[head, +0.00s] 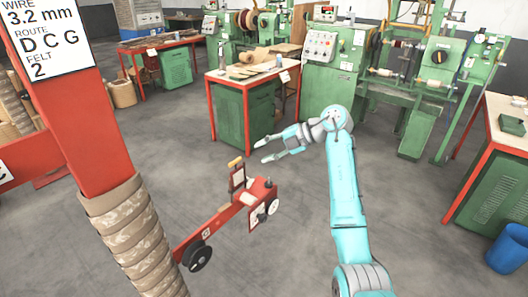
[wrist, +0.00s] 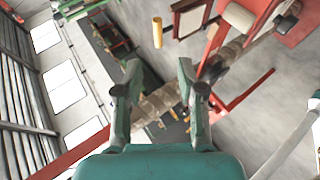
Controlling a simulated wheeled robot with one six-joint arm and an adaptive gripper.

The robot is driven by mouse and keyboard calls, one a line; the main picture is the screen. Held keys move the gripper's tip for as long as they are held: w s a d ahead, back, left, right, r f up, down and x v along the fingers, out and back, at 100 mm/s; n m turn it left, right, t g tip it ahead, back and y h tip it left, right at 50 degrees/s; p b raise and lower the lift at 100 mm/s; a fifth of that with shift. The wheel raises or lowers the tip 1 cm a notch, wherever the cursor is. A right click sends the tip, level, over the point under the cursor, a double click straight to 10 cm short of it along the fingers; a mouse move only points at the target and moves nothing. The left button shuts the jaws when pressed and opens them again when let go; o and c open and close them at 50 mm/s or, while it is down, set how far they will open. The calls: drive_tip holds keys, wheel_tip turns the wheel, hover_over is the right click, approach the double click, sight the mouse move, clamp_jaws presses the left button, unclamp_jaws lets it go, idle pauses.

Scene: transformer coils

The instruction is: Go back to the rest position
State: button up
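My gripper (head: 260,151) is at the end of my teal arm, near the middle of the head view, pointing left. Its two fingers are apart and nothing shows between them. In the wrist view the open fingers (wrist: 162,85) also stand apart, with only distant background between them. The gripper is up in the air, clear of the benches. In the head view it appears just above and right of a red wheeled device (head: 245,205) with a yellow-topped handle (head: 235,162); I cannot tell the distance between them.
A red post wrapped in tan bands (head: 130,225), with a sign (head: 40,38), fills the left side. A green-and-red bench (head: 243,80) and green winding machines (head: 330,70) stand behind. A bench (head: 500,130) and blue bin (head: 509,248) are at right. Grey floor is open between.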

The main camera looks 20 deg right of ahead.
drive_tip(key=s+a+f+m+t+y, duration=0.1)
drive_tip(key=s+a+f+t+y, duration=0.2)
drive_tip(key=s, duration=0.4)
drive_tip(key=s+a+f+m+t+y, duration=0.1)
drive_tip(key=s+a+f+y, duration=0.1)
drive_tip(key=s+a+f, duration=0.4)
drive_tip(key=s+a+f+t+y, duration=0.1)
drive_tip(key=s+a+f+y, duration=0.25)
drive_tip(key=s, duration=0.55)
drive_tip(key=s+d+f+m+t+h, duration=0.1)
drive_tip(key=s+m+h, duration=0.5)
drive_tip(key=s, duration=0.7)
drive_tip(key=s+d+f+m+t+h, duration=0.2)
drive_tip(key=s+d+m+h, duration=0.4)
drive_tip(key=s+m, duration=0.5)
drive_tip(key=s+d+f+m+t+h, duration=0.1)
drive_tip(key=s+d+m+h, duration=0.3)
drive_tip(key=s, duration=1.2)
drive_tip(key=shift+s+f+m+t+h, duration=0.25)
drive_tip(key=shift+f+m+h, duration=0.55)
drive_tip(key=shift+m+h, duration=1.1)
drive_tip(key=shift+w+m+y, duration=0.1)
drive_tip(key=shift+m+y, duration=0.3)
drive_tip(key=shift+y, duration=0.05)
